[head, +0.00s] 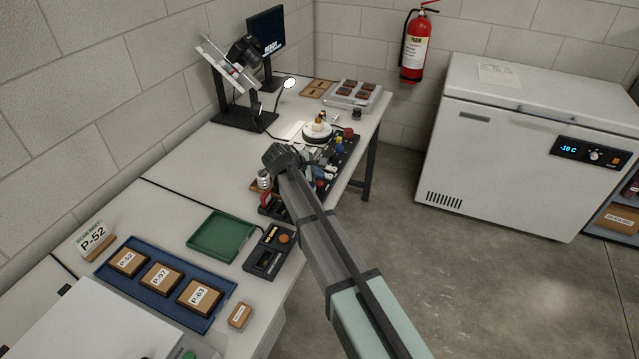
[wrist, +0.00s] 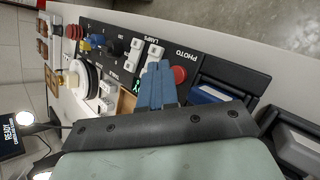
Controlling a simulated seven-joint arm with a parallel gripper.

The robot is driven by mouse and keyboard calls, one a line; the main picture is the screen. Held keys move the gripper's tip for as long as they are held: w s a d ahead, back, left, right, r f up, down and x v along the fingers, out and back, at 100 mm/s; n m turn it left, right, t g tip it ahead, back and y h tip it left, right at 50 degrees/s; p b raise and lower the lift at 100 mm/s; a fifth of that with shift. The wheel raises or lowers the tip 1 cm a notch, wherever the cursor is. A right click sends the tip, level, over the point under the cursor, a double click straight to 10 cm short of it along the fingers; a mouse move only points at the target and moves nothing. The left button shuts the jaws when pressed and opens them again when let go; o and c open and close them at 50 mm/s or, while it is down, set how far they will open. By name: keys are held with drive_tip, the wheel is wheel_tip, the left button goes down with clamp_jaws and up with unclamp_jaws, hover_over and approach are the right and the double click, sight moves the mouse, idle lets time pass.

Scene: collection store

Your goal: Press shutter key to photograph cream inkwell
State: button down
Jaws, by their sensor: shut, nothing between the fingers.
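The cream inkwell (head: 318,124) stands on a round white turntable (head: 316,137) at the back of the bench. In the wrist view the inkwell (wrist: 69,79) is at the left on the turntable (wrist: 88,84). A black control panel (wrist: 138,47) beside it carries a PHOTO label, with a round red button (wrist: 179,74) near it. My gripper (wrist: 157,68) is shut and empty, its blue fingers over the panel just left of the red button. I cannot tell whether they touch the panel. In the head view my wrist hides part of the panel.
A camera on a tilted stand (head: 243,50) and a READY monitor (head: 267,30) stand at the back left. A blue tray (head: 182,304) with labelled blocks, an empty green tray (head: 220,236) and a black device (head: 268,252) lie nearer. A white freezer (head: 500,150) stands right of the bench.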

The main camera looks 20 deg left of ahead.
sight(318, 185)
drive_tip(key=shift+f, duration=0.2)
drive_tip(key=shift+f, duration=0.25)
drive_tip(key=shift+f, duration=0.45)
idle(1.2)
drive_tip(key=shift+r, duration=0.9)
drive_tip(key=shift+r, duration=0.1)
drive_tip(key=shift+r, duration=2.4)
